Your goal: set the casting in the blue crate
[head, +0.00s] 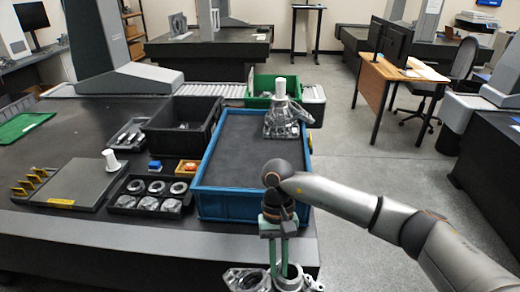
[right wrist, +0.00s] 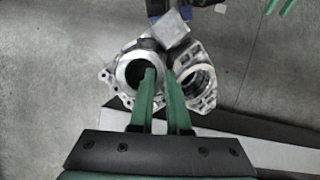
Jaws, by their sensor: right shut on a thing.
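The blue crate (head: 207,200) stands on the dark table in the middle of the head view, its near floor bare. My right gripper (head: 280,272) is in front of the crate's near wall, low at the bottom of the picture. It is shut on a silver casting (head: 245,279), whose lower part is cut off by the frame. In the right wrist view the casting (right wrist: 203,82) shows two round bores, with the green fingers (right wrist: 165,85) at the wall between them. Grey floor lies below it. My left gripper is not identifiable in these views.
Another silver part with a white cylinder (head: 281,118) stands at the blue crate's far right corner. A black crate (head: 160,140) and a black tray of rings (head: 150,205) stand left. A green crate (head: 262,82) is behind.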

